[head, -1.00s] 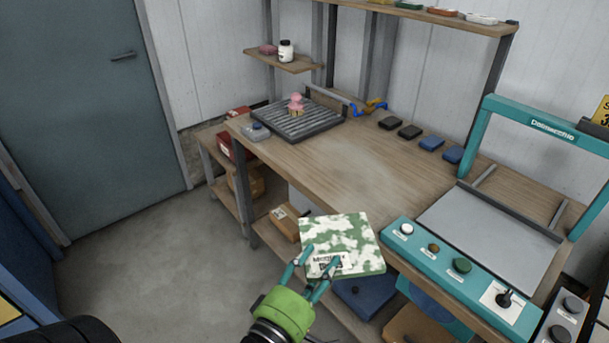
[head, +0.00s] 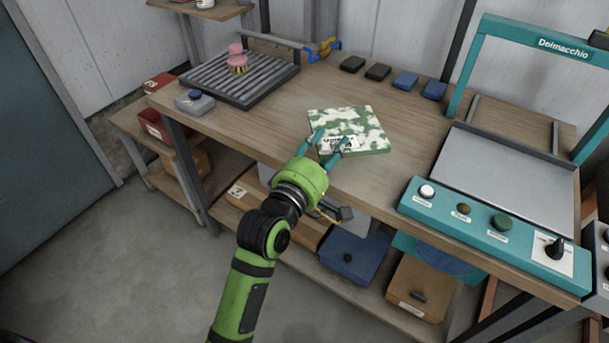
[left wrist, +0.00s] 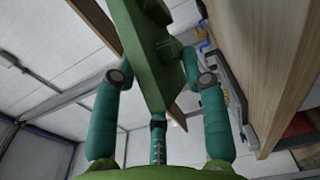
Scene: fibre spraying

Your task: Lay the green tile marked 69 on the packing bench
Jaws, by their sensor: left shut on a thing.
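The tile (head: 347,128) is a flat square slab with green and white marbling. A white label lies on its near side, but I cannot read the number. My left gripper (head: 331,143) is shut on the near edge of the tile. In the left wrist view the tile (left wrist: 150,45) also sits between the fingers. The head view shows the tile over the front-middle part of the wooden bench top (head: 262,128). The wrist view shows the bench (left wrist: 270,60) beside the tile; I cannot tell whether they touch. My right gripper is not in view.
A ribbed dark tray (head: 245,75) with a pink-topped brush (head: 238,58) stands at the bench's left. Several dark and blue blocks (head: 405,82) line the back. A teal sealing machine (head: 480,222) fills the right. Bare wood lies left of and behind the tile.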

